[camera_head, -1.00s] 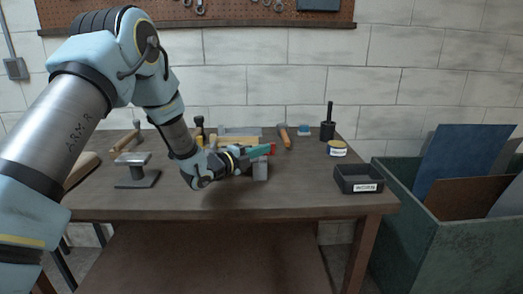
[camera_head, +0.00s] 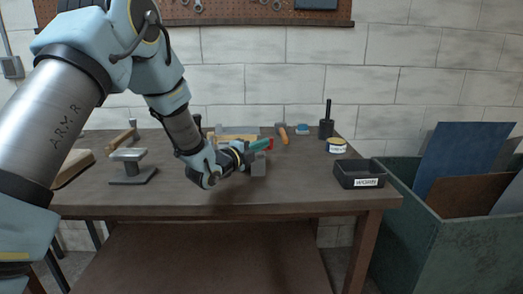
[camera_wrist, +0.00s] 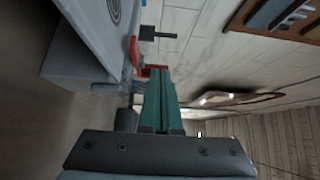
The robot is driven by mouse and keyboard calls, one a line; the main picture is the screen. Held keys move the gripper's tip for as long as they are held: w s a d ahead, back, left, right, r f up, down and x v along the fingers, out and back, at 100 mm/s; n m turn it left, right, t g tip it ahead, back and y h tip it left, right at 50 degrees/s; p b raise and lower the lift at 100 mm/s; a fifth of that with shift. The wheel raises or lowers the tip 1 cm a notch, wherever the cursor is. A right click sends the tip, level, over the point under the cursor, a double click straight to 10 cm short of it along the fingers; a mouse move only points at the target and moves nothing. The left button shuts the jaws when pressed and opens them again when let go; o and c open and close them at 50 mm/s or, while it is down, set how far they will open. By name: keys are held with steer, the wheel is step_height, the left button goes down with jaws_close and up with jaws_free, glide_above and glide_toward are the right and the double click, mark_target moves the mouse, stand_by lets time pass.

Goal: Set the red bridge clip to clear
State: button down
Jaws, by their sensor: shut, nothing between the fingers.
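The red bridge clip (camera_head: 271,143) shows as a small red patch at the tips of my gripper in the head view. In the wrist view a red part (camera_wrist: 134,50) stands beside a grey block and another red piece (camera_wrist: 153,70) lies just beyond my fingertips. My gripper (camera_head: 262,145) is shut, its teal fingers together with nothing between them. In the wrist view the fingers (camera_wrist: 160,78) point toward the red parts; I cannot tell whether they touch. My gripper hides part of the clip area.
A black labelled tray (camera_head: 360,183) is at the bench's right front. The front bench strip is clear.

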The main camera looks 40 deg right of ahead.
steer(key=n+t+b, duration=0.1)
steer(key=n+t+y+b, duration=0.1)
steer(key=b, duration=0.1)
steer(key=s+d+t+b, duration=0.1)
steer(key=t+b, duration=0.1)
steer(key=shift+f+n, duration=0.4)
steer(key=n+t+y+p, duration=0.1)
steer(key=n+t+y, duration=0.2)
steer(key=d+n+t+y+p, duration=0.1)
steer(key=n+t+y+p, duration=0.1)
steer(key=n+t+y, duration=0.1)
steer(key=w+d+n+t+y+p, duration=0.1)
steer(key=n+t+y+p, duration=0.1)
steer(key=y, duration=0.3)
steer(key=shift+r+n+t, duration=0.35)
steer(key=shift+n+t, duration=0.35)
steer(key=shift+t, duration=0.2)
steer(key=shift+s, duration=0.1)
